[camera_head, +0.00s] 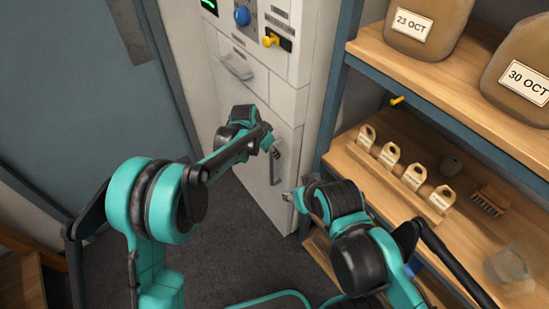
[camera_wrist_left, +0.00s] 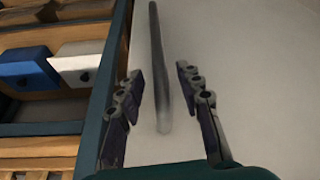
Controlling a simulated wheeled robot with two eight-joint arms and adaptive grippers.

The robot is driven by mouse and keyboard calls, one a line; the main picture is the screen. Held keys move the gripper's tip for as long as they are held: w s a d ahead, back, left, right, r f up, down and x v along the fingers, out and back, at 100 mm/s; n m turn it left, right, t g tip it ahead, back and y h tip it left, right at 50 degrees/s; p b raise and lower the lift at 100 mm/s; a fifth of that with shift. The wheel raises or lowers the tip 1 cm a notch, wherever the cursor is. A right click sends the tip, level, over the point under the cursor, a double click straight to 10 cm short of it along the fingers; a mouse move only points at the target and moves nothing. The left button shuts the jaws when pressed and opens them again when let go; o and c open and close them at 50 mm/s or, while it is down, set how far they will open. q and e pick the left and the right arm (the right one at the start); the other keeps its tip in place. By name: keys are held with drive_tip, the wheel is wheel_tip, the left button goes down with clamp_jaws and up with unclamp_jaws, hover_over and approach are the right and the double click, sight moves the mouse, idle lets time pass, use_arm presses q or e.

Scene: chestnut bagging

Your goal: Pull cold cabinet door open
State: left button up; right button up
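The cold cabinet (camera_head: 268,95) is a tall pale unit in the middle of the head view. Its lower door (camera_head: 255,190) lies flush with the front, apparently shut. A dark vertical bar handle (camera_head: 275,168) is on that door near its right edge. My left gripper (camera_head: 272,147) is close to the handle's upper part. In the left wrist view the handle (camera_wrist_left: 159,70) stands between the two spread fingers of my left gripper (camera_wrist_left: 166,98), with gaps on both sides. My right gripper (camera_head: 291,198) is to the lower right of the handle, before the cabinet's edge; its opening is unclear.
A blue-grey door (camera_head: 75,85) is on the left. Dark floor (camera_head: 235,255) lies clear before the cabinet.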

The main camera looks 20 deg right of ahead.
use_arm(q)
drive_tip(key=b+x, duration=0.1)
drive_tip(key=x, duration=0.5)
drive_tip(key=shift+w+b, duration=0.1)
drive_tip(key=shift+b, duration=0.2)
clamp_jaws()
